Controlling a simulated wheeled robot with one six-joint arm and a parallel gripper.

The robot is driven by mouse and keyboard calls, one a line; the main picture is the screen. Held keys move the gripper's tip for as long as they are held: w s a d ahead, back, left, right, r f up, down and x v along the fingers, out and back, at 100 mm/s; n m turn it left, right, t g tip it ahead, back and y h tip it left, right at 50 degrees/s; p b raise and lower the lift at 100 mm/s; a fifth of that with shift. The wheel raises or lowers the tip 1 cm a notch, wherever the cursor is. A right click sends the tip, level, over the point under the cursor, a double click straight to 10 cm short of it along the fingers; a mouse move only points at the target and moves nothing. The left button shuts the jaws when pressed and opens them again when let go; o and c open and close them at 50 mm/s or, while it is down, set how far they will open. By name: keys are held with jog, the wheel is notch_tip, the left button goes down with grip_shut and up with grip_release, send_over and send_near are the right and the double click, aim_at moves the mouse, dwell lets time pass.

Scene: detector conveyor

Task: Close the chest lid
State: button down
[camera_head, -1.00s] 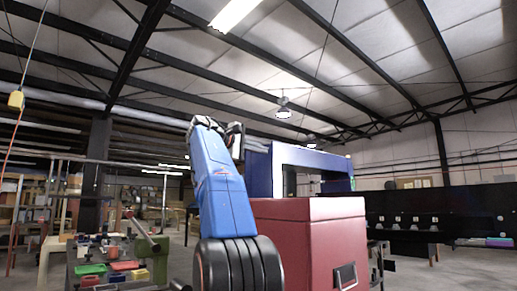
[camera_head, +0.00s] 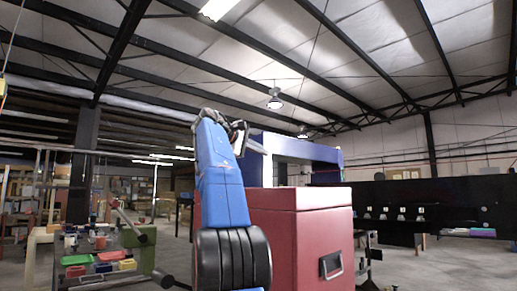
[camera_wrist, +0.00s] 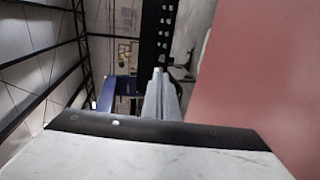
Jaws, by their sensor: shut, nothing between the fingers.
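The red chest (camera_head: 285,245) stands right of my blue arm in the head view, with a dark handle on its right face. Its lid (camera_head: 300,198) lies level on the body, with a thin seam below it, and looks down. My gripper (camera_wrist: 160,85) points away from the camera in the wrist view, fingers together and empty. A broad red surface (camera_wrist: 262,70), apparently the chest, fills the right of that view, apart from the fingers. In the head view my gripper is partly hidden behind my wrist, above the chest's left end.
A blue-framed machine (camera_head: 300,150) stands behind the chest. A bench with coloured trays (camera_head: 100,265) is at the left. A long black counter (camera_head: 420,205) runs along the right. Floor is open at the right front.

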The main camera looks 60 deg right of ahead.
jog(key=shift+s+d+f+y, duration=0.25)
jog(key=shift+d+f+y, duration=0.1)
jog(key=shift+d+f, duration=0.6)
jog(key=shift+s+d+f+y, duration=0.2)
jog(key=shift+d+f+y, duration=0.1)
jog(key=shift+d+f, duration=0.65)
jog(key=shift+s+d+f+y, duration=0.25)
jog(key=shift+d+f+y, duration=0.1)
jog(key=shift+d+f, duration=0.6)
jog(key=shift+s+d+f, duration=0.1)
jog(key=shift+d+f, duration=0.25)
jog(key=shift+f, duration=0.4)
jog(key=shift+s+d+f, duration=0.1)
jog(key=shift+d+f, duration=0.2)
jog(key=shift+f, duration=0.45)
jog(key=shift+s+d+f+y, duration=0.1)
jog(key=shift+d+f+y, duration=0.25)
jog(key=shift+f, duration=0.4)
jog(key=shift+d+f+y, duration=0.3)
jog(key=shift+f+y, duration=0.05)
jog(key=shift+f, duration=0.4)
jog(key=shift+a, duration=0.1)
jog(key=shift+t, duration=0.4)
jog(key=v, duration=1)
jog(key=shift+a+r, duration=0.1)
jog(key=shift+v, duration=0.8)
